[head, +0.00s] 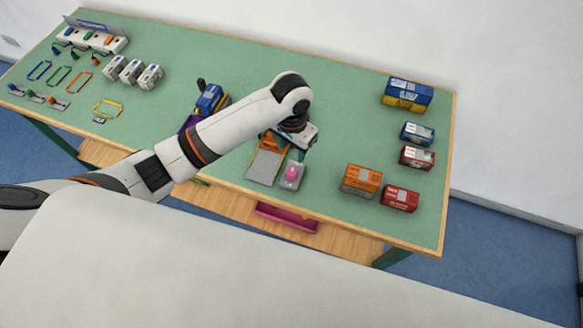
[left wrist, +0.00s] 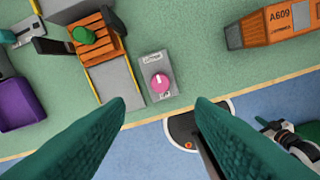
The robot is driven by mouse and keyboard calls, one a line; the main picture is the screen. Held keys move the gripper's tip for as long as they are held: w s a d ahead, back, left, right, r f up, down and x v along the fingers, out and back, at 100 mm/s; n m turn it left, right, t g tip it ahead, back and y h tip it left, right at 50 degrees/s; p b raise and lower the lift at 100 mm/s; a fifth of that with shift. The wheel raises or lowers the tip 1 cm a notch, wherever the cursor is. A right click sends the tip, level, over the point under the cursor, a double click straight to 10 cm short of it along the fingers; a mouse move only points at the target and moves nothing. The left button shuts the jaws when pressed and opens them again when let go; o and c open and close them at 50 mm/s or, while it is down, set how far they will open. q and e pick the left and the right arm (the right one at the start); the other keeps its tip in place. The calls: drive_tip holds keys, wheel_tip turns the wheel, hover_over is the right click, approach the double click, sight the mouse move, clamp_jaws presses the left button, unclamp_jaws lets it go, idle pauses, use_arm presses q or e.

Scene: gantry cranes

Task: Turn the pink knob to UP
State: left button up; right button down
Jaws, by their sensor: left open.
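The pink knob (head: 291,172) sits on a small grey control box (head: 288,184) near the table's front edge. In the left wrist view the knob (left wrist: 160,84) is round with a short white mark pointing toward the box's far label. The box (left wrist: 150,64) has a dark label at each end, too small to read. My left gripper (left wrist: 161,104) is open, its two green fingers spread to either side of the knob in the picture, with nothing between them. It appears above the box and apart from the knob. The arm hides most of this gripper in the head view.
An orange-slatted piece with a grey ramp (left wrist: 112,80) stands just left of the box. An orange container (head: 362,179) and a red one (head: 400,199) lie to the right. A purple bin (left wrist: 20,104) is farther left. Green tabletop is clear between box and containers.

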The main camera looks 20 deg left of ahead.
sight(292, 172)
use_arm(q)
wheel_tip(292, 172, down, 12)
drive_tip(key=shift+r, duration=0.25)
drive_tip(key=c, duration=1)
drive_tip(key=shift+o, duration=0.2)
